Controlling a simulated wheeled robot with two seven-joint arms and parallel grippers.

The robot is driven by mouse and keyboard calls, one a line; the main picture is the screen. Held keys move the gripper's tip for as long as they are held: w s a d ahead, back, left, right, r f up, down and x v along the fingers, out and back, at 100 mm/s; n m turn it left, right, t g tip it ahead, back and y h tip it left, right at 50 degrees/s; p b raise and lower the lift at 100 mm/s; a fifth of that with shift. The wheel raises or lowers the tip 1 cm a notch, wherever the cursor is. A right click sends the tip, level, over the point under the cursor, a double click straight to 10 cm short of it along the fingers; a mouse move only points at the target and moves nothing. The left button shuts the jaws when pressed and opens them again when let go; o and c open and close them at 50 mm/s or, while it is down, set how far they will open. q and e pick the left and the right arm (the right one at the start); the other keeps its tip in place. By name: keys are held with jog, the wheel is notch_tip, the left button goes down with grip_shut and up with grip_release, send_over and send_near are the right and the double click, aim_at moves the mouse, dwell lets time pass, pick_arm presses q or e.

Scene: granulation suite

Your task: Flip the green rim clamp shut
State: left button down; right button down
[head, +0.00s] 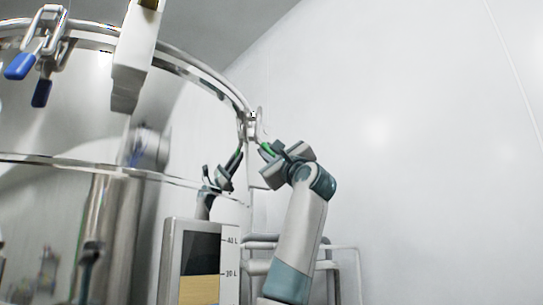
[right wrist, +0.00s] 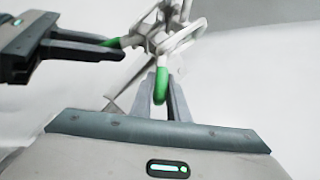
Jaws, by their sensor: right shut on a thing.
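The green rim clamp (head: 253,125) sits on the vessel's rim at the right end of the curve in the head view. Its metal linkage (right wrist: 168,35) and green handle (right wrist: 162,85) show close up in the right wrist view. My right gripper (head: 270,151) reaches it from the right. Its two fingers (right wrist: 161,97) are shut on the green handle, one on each side. The handle sticks out from the rim, and whether the clamp is latched cannot be told. My left gripper is not in view.
The steel vessel (head: 75,115) fills the left and mirrors my right gripper and the green handle. A blue-handled clamp (head: 41,55) sits on its rim at left. A level gauge (head: 200,245) and pale rails (head: 345,252) stand below. The right side shows bare wall.

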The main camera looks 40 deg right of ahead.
jog(key=m, duration=0.1)
jog(key=h, duration=0.1)
jog(key=m+h, duration=0.1)
jog(key=shift+w+a+f+m+t, duration=0.25)
jog(key=shift+a+m+t, duration=0.05)
jog(key=shift+a, duration=0.1)
jog(key=shift+w+a+f+m+h, duration=0.1)
jog(key=shift+m+h, duration=0.65)
jog(key=shift+m, duration=0.05)
jog(key=shift+w+a+f+m+h, duration=0.1)
jog(key=shift+m+h, duration=0.65)
jog(key=shift+m, duration=0.05)
jog(key=c, duration=1.7)
grip_release()
